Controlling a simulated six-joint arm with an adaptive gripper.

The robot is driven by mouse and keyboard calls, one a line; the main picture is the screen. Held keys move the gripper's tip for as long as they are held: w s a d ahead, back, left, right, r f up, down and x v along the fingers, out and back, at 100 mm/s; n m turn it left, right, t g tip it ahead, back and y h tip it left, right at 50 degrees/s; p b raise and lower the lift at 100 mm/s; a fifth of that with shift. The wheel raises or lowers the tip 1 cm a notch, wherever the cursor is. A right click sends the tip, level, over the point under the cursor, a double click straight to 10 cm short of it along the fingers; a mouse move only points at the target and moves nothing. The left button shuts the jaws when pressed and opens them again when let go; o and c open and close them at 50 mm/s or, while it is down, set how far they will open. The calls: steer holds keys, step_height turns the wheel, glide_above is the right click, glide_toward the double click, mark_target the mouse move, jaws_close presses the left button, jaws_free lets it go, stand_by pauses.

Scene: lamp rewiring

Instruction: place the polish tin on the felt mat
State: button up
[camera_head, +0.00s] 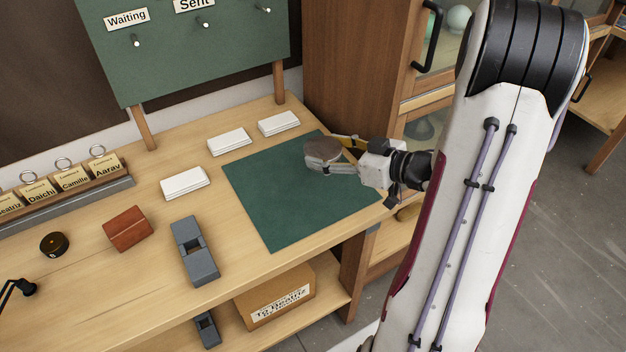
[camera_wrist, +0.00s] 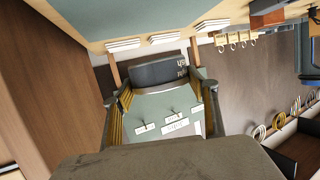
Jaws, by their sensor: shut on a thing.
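The polish tin (camera_head: 322,151), a round grey-brown thing, is held in my gripper (camera_head: 328,166) over the far right part of the felt mat. My gripper is shut on it. The tin looks slightly tilted, and I cannot tell how large the gap below it is. In the wrist view the tin (camera_wrist: 165,162) fills the bottom and hides part of the view. The felt mat (camera_head: 270,210) is a flat dark green sheet on the wooden bench, with nothing lying on it. It also shows at the top of the wrist view (camera_wrist: 110,15).
White stacks (camera_head: 185,183) lie along the mat's left and far sides. A grey block tool (camera_head: 194,250), a red-brown block (camera_head: 127,228) and a small dark round container (camera_head: 54,243) stand to the left. A wooden cabinet (camera_head: 350,70) stands behind my gripper. A green board (camera_head: 190,50) rises at the back.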

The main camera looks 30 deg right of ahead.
glide_above(327, 191)
steer(key=shift+f, duration=2.7)
steer(key=shift+f, duration=0.1)
steer(key=shift+f, duration=2)
steer(key=shift+f, duration=0.1)
steer(key=o, duration=1.2)
steer(key=shift+s+d+r, duration=0.3)
steer(key=shift+s+r, duration=0.05)
steer(key=shift+s, duration=0.2)
steer(key=shift+v, duration=5.35)
